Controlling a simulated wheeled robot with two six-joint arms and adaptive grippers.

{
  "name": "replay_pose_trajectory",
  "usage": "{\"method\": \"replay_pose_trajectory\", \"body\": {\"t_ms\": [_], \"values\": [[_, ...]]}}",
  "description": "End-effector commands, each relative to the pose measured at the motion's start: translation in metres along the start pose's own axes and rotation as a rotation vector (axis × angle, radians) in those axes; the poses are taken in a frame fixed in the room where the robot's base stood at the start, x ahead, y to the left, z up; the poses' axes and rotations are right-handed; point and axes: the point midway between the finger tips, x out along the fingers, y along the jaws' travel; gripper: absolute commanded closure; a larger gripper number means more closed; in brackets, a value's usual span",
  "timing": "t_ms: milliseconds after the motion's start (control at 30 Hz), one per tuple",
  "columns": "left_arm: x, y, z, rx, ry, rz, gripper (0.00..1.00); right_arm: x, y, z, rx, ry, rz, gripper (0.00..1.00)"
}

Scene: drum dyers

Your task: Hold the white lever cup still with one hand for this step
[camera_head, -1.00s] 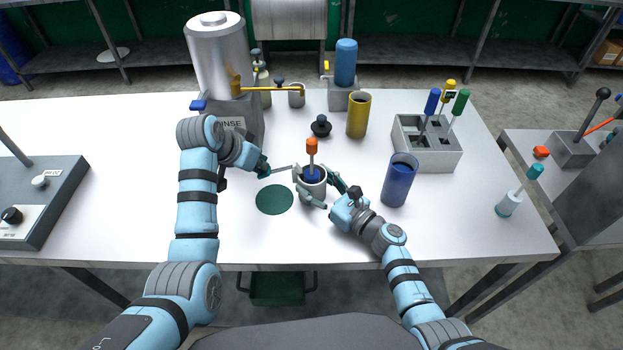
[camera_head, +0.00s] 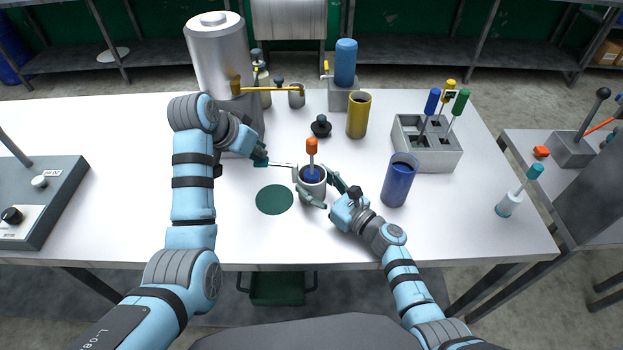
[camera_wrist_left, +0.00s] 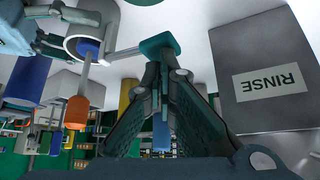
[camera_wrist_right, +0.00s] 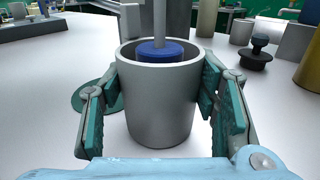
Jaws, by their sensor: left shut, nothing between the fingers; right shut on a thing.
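The white lever cup (camera_wrist_right: 158,112) stands upright on the table. A blue disc (camera_wrist_right: 158,50) on a rod sits inside it, and the rod has an orange handle (camera_head: 312,146) above the rim. My right gripper (camera_head: 313,190) is shut around the cup, one finger on each side in the right wrist view. A thin lever (camera_head: 283,165) runs from the cup to the left. My left gripper (camera_head: 262,160) is shut and empty at the lever's outer end. A teal block (camera_wrist_left: 157,45) there meets the fingertips in the left wrist view; I cannot tell whether they touch.
A dark green disc (camera_head: 274,200) lies left of the cup. A blue cup (camera_head: 398,182), a yellow cup (camera_head: 358,116) and a black knob (camera_head: 321,126) stand nearby. The RINSE tank (camera_head: 217,60) is behind my left gripper.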

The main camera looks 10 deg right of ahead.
Motion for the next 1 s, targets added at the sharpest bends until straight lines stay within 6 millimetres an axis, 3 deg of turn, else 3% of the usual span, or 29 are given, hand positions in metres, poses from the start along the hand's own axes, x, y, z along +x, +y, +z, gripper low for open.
{"method": "replay_pose_trajectory", "body": {"t_ms": [500,933,967,1000], "values": [[-0.048,0.000,-0.033,0.001,0.001,-0.001,1.00,0.000,0.000,0.000,0.000,-0.001,0.000,0.83],[-0.050,0.000,-0.034,0.000,0.000,-0.001,1.00,0.000,0.000,0.000,0.000,0.000,-0.001,0.83],[-0.050,0.000,-0.034,0.000,0.000,-0.001,1.00,0.000,0.000,0.000,0.000,0.000,-0.001,0.42],[-0.050,0.000,-0.034,0.000,0.000,-0.001,1.00,0.000,0.000,0.000,0.000,0.000,-0.001,0.35]]}}
